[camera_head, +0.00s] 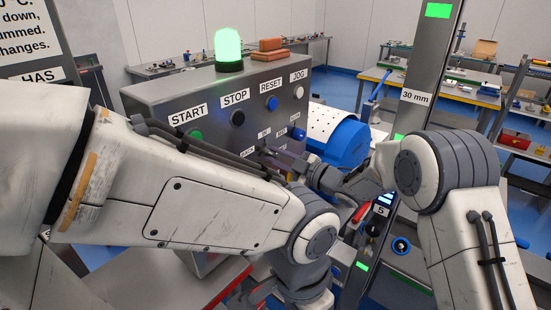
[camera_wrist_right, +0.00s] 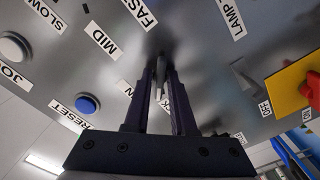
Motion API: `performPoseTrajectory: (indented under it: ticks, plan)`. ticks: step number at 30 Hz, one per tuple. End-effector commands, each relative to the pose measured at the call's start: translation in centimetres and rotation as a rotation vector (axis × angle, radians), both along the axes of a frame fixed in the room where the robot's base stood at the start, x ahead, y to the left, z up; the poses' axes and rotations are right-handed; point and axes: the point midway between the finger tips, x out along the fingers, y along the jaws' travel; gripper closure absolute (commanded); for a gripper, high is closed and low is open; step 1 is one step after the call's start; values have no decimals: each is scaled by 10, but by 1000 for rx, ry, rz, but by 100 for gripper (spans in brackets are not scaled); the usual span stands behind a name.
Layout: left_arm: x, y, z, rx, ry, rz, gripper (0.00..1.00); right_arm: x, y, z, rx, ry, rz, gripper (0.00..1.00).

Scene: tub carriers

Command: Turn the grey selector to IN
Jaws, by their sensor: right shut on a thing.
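The grey selector (camera_wrist_right: 159,78) is on the sloping panel of the grey control box (camera_head: 160,95). In the right wrist view it shows as a narrow grey lever between my fingers. My right gripper (camera_wrist_right: 160,75) is shut on it; the gripper also shows at the panel in the head view (camera_head: 268,153). A label ending in N is partly hidden by the left finger, so I cannot read it fully. Which mark the selector points to cannot be told. My left arm crosses the head view, and its jaws are too hidden at the bottom to judge.
Above the selector are the START, STOP, RESET and JOG buttons; the blue RESET button (camera_wrist_right: 87,103) is close to the gripper. SLOW, MID and FAST labels lie beyond. A red handle on a yellow plate (camera_wrist_right: 297,88) is at right. A green lamp (camera_head: 228,48) tops the box.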

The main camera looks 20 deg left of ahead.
Motion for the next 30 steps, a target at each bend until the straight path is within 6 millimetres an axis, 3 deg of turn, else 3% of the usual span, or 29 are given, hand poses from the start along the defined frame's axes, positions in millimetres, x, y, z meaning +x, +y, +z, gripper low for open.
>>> performPoseTrajectory:
  ticks: [18, 30]
  plan:
    - [0, 0, -4, 0, 0, 0, 50, -1, -1, -1, 190, 532, 0, 100]
    - [0, 0, 0, 0, 0, 0, 50, -1, -1, -1, 265, 736, -2, 100]
